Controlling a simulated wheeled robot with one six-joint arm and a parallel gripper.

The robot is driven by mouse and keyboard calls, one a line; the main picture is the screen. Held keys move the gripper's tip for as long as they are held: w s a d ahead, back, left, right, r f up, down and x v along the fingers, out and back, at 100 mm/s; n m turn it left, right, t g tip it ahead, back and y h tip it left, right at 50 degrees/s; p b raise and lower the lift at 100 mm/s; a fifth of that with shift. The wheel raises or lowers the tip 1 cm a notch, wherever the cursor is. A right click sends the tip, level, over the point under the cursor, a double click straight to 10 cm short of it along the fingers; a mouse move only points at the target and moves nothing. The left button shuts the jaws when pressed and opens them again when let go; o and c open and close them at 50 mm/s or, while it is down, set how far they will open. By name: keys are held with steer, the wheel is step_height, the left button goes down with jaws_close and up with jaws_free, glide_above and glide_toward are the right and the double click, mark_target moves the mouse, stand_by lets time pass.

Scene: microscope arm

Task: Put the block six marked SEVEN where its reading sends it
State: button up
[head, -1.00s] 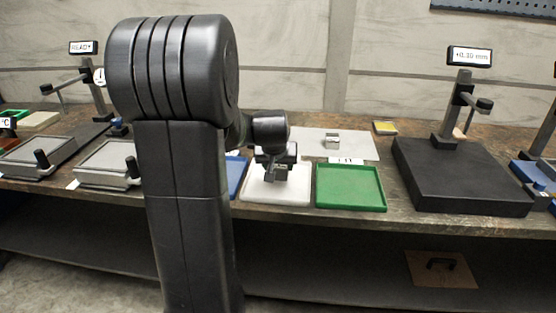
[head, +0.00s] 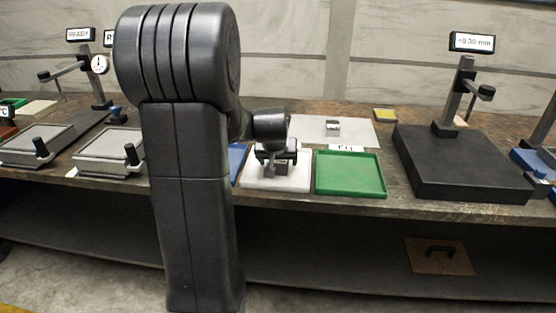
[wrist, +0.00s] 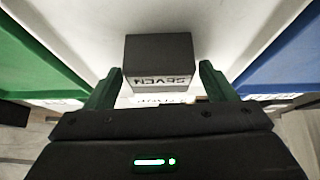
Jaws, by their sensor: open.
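The dark grey block marked SEVEN (wrist: 158,56) sits on a white surface in the wrist view, its lettering upside down. My gripper (wrist: 158,76) is open, with one green finger on each side of the block's near end. I cannot tell whether either finger touches it. In the head view my gripper (head: 276,165) is low over the white tray (head: 256,184), between the green tray and the blue tray. The gauge stand at the right has a display (head: 472,42) that seems to read +0.30 mm.
The green tray (head: 350,187) is empty, with a label partly readable behind it. The blue tray (wrist: 290,55) is mostly hidden by my arm in the head view. A small block (head: 332,126) lies on a pale plate (head: 362,133). A black gauge base (head: 455,170) stands at right.

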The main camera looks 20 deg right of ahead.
steer(key=shift+s+r, duration=0.1)
steer(key=shift+r, duration=0.4)
steer(key=p+v, duration=0.1)
steer(key=v, duration=1)
steer(key=shift+s, duration=0.2)
steer(key=shift+a, duration=0.1)
steer(key=b+x, duration=0.1)
steer(key=x, duration=1.1)
steer(key=shift+w+f, duration=0.1)
steer(key=shift+w, duration=0.05)
steer(key=shift+r, duration=0.85)
